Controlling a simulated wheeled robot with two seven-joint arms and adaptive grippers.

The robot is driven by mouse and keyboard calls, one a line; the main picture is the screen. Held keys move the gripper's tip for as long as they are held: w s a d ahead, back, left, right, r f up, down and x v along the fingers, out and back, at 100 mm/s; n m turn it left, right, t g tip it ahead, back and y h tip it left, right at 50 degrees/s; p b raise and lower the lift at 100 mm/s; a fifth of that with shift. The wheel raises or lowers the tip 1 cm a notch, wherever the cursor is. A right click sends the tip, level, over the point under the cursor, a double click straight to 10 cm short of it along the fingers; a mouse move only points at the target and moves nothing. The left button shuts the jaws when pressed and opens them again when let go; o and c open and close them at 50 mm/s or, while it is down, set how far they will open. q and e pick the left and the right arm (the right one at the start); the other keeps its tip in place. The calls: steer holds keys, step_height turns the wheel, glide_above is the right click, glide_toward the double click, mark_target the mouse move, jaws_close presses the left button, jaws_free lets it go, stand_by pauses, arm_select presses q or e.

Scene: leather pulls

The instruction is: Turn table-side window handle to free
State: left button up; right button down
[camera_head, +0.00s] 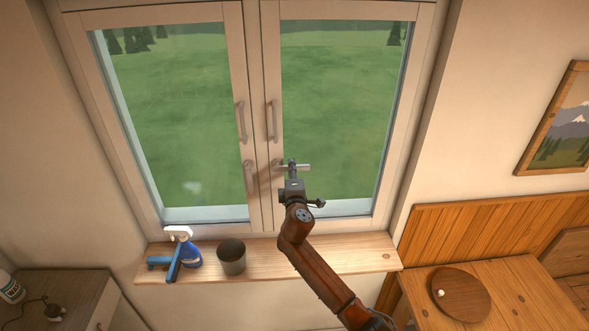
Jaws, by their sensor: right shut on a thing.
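The window has two sashes side by side. The table-side window handle (304,167) is on the right sash, beside the middle post, and lies about level, pointing right. My right gripper (292,165) reaches up from below and is shut on this handle; its fingers hide part of the lever. The other sash's handle (249,178) hangs straight down. My left gripper is not in view.
Fixed pull bars (240,121) sit above the handles. The wooden sill (340,257) holds a grey cup (231,257), a blue spray bottle (190,252) and a blue squeegee (173,267). A table (530,290) with a round board (462,294) stands right, a cabinet (85,300) left.

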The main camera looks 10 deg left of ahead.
steer(key=shift+s+a+r, duration=0.1)
steer(key=shift+a+r, duration=0.05)
steer(key=c, duration=1.9)
jaws_free()
steer(key=shift+o, duration=0.3)
steer(key=s+d, duration=0.2)
steer(key=s, duration=0.9)
steer(key=shift+s, duration=0.35)
steer(key=shift+d, duration=0.1)
